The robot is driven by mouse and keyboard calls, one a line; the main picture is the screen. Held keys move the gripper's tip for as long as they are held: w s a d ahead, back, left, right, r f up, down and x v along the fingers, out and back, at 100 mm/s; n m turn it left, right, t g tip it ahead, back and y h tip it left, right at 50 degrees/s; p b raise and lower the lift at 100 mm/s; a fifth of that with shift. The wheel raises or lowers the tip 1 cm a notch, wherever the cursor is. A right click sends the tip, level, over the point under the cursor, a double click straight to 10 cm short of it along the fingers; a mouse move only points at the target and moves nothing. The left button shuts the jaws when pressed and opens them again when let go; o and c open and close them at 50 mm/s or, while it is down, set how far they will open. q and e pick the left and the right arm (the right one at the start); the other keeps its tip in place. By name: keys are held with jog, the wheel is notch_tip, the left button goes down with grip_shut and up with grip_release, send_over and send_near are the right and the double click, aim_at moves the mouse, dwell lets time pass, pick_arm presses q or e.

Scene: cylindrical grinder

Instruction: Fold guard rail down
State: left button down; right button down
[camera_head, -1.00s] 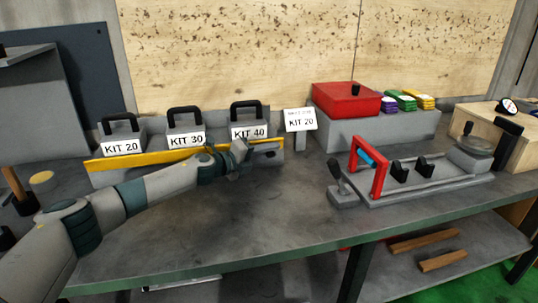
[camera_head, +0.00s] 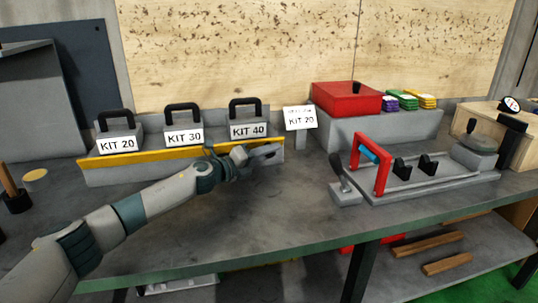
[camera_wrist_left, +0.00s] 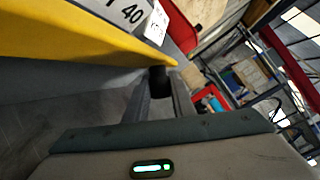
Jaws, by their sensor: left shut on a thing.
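The yellow guard rail (camera_head: 140,158) runs along the front of the grey kit rack. It also fills the upper left of the left wrist view (camera_wrist_left: 70,40). My left gripper (camera_head: 272,150) is at the right end of the rail, in front of the KIT 40 case. In the left wrist view its two fingers (camera_wrist_left: 160,88) are shut on a small dark piece (camera_wrist_left: 159,77) beside the rail's end. The fingers hide part of this piece, and I cannot tell how it joins the rail. My right gripper is not in view.
Cases labelled KIT 20 (camera_head: 117,145), KIT 30 (camera_head: 184,136) and KIT 40 (camera_head: 248,130) stand behind the rail. A KIT 20 sign (camera_head: 300,118) stands to the right. A fixture with a red frame (camera_head: 386,170) is further right. The bench front (camera_head: 250,215) is clear.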

pick_arm(q)
jog(key=shift+f, duration=0.1)
jog(key=c, duration=1.5)
grip_release()
jog(key=v, duration=1.7)
jog(key=shift+s+a, duration=0.15)
